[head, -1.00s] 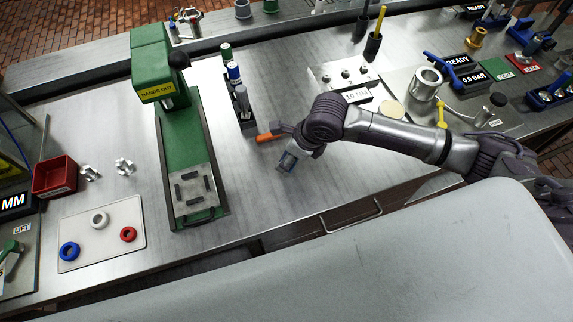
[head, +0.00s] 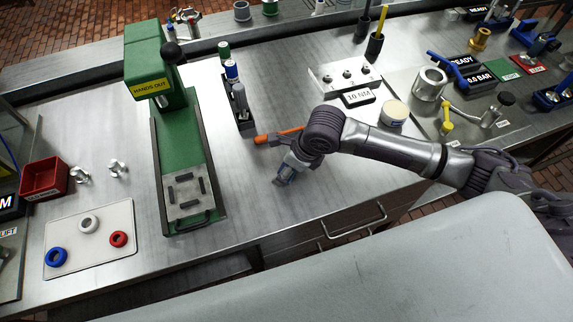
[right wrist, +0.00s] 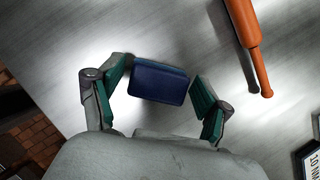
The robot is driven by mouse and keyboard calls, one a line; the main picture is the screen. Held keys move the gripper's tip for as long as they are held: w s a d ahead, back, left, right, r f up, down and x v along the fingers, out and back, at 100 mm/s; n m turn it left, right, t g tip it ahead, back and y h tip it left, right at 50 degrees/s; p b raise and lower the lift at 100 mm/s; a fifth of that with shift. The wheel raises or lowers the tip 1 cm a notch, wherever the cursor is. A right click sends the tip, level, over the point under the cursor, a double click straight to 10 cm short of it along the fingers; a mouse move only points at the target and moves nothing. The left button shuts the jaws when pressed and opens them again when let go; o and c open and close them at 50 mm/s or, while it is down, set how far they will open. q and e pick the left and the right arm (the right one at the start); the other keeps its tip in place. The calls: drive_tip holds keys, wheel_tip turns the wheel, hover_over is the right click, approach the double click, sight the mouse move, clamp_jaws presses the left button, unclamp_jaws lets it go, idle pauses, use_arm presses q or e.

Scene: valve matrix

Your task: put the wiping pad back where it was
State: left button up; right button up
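The wiping pad, a dark blue block with a teal layer along its far edge, shows in the right wrist view (right wrist: 158,84). It is between the two fingers of my right gripper (right wrist: 163,77). The fingers are spread, with a small gap visible on the pad's right side; contact on the left is hard to tell. In the head view my right gripper (head: 288,170) points down near the table's front edge, beside the orange-handled tool. Whether the pad touches the table is not clear. My left gripper is not in view.
The orange-handled tool (head: 278,135) lies just behind my right gripper. A green press (head: 180,150) stands to the left, and a marker rack (head: 241,112) is behind. A fixture plate with a round pale disc (head: 394,112) is to the right. Bare table lies around the gripper.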

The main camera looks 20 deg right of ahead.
drive_tip(key=shift+r, duration=0.1)
drive_tip(key=shift+r, duration=0.2)
drive_tip(key=b+v, duration=0.1)
drive_tip(key=v, duration=1)
drive_tip(key=shift+d+r, duration=0.1)
drive_tip(key=shift+r, duration=0.3)
